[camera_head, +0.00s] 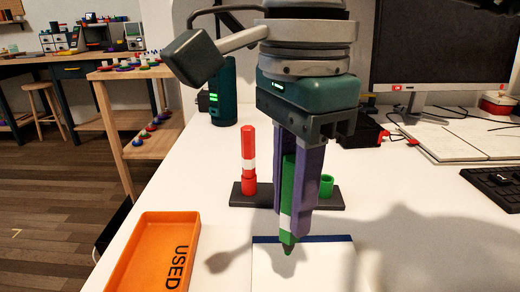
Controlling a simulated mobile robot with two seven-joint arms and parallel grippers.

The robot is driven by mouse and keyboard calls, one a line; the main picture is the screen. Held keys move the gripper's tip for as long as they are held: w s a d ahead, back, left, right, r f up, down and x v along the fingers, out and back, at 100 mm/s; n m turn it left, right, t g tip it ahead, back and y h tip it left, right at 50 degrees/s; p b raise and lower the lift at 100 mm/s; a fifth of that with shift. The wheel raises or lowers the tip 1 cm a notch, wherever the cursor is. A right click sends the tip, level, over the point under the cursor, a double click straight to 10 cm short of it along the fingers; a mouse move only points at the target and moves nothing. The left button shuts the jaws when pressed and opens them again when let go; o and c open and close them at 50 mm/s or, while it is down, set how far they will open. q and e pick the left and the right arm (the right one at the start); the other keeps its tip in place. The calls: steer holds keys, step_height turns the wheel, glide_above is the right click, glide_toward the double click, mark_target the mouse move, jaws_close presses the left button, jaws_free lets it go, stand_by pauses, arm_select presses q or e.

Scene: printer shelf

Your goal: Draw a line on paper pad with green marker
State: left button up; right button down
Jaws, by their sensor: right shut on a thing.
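My right gripper (299,205) comes down from the top middle and is shut on the green marker (287,222). The marker points downward with its tip (288,248) above the far part of the paper pad (300,270). I cannot tell for sure whether the tip touches the paper; it looks a little above it. The pad is white with a dark blue band along its far edge, and no green line shows on its visible part. My left gripper is not in view.
A black holder (240,197) behind the pad bears a red marker (249,160) and a green cap (326,186). An orange tray marked USED (150,262) lies at left. A monitor (440,45), open notebook (450,140) and keyboard (495,185) stand at right.

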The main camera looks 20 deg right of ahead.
mark_target(287, 248)
steer(key=shift+a+f, duration=0.1)
steer(key=shift+f, duration=0.2)
steer(key=shift+w+f+b, duration=0.15)
steer(key=shift+f+b, duration=0.55)
steer(key=shift+f, duration=0.15)
steer(key=shift+f+b, duration=0.95)
steer(key=shift+f, duration=0.6)
steer(key=shift+f+b, duration=0.4)
steer(key=shift+s+d, duration=0.25)
steer(key=shift+d, duration=0.6)
steer(key=shift+s+d+b, duration=0.1)
steer(key=shift+d+b, duration=0.15)
steer(key=shift+b, duration=0.05)
steer(key=shift+s+d, duration=0.1)
steer(key=shift+d, duration=0.3)
